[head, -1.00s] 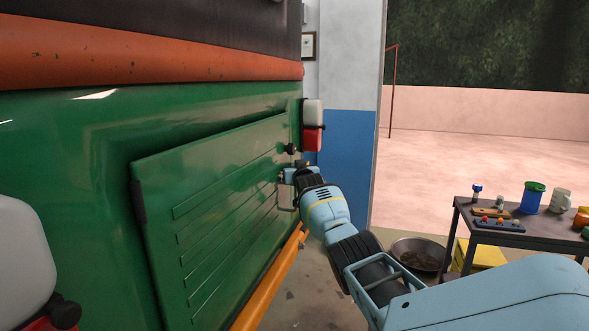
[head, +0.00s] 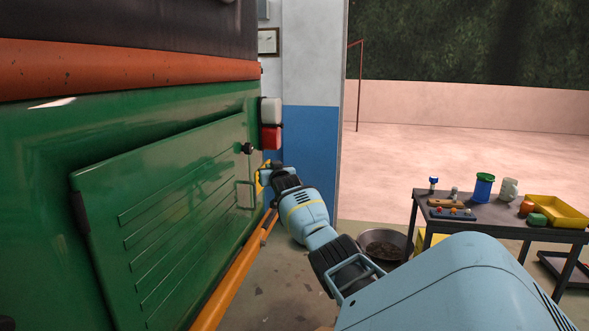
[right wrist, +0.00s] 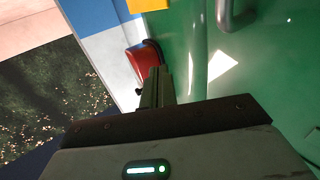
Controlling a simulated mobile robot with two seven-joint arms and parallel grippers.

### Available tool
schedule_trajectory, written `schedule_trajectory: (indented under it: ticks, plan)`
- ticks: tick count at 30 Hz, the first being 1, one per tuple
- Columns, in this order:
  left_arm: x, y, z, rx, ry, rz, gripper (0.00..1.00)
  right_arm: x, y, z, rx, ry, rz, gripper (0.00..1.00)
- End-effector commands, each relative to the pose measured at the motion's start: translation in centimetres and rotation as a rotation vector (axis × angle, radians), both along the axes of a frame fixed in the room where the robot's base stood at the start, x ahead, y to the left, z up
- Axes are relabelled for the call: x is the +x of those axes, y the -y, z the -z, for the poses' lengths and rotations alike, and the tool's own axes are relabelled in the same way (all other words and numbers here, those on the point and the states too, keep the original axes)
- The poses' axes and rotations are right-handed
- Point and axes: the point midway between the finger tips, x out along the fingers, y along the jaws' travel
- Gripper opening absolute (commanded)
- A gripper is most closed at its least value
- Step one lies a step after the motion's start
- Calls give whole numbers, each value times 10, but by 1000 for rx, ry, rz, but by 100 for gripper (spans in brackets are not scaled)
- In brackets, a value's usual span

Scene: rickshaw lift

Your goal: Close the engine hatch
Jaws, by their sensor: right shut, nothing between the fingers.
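The green engine hatch (head: 165,215) is a ribbed panel on the green rickshaw body. It lies nearly flat against the body; I cannot tell whether it is fully flush. A dark hinge (head: 80,212) shows at its left edge. A black knob (head: 247,148) and a metal handle (head: 240,196) are at its right edge. My right gripper (head: 264,175) is shut and empty, just right of the handle. In the right wrist view its narrow fingers (right wrist: 157,88) are apart from the handle (right wrist: 228,14). My left gripper is not in view.
A red and white lamp (head: 271,137) sits close above my right gripper. An orange bar (head: 235,285) runs along the rickshaw's lower edge. A metal basin (head: 383,244) stands on the floor. A table (head: 400,195) with tools and cups is at the right.

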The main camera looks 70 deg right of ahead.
Motion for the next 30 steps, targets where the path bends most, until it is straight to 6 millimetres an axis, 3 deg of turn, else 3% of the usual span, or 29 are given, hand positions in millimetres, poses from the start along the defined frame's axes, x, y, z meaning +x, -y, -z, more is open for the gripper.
schedule_trajectory:
  ticks: [6, 18, 30]
  plan:
    - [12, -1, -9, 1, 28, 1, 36, -23, 4, -2, -4, -2, 2, 0]
    - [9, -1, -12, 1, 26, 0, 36, -60, 11, 0, -1, -3, 3, 0]
    - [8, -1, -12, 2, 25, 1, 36, -72, 12, -1, -1, -1, 2, 0]
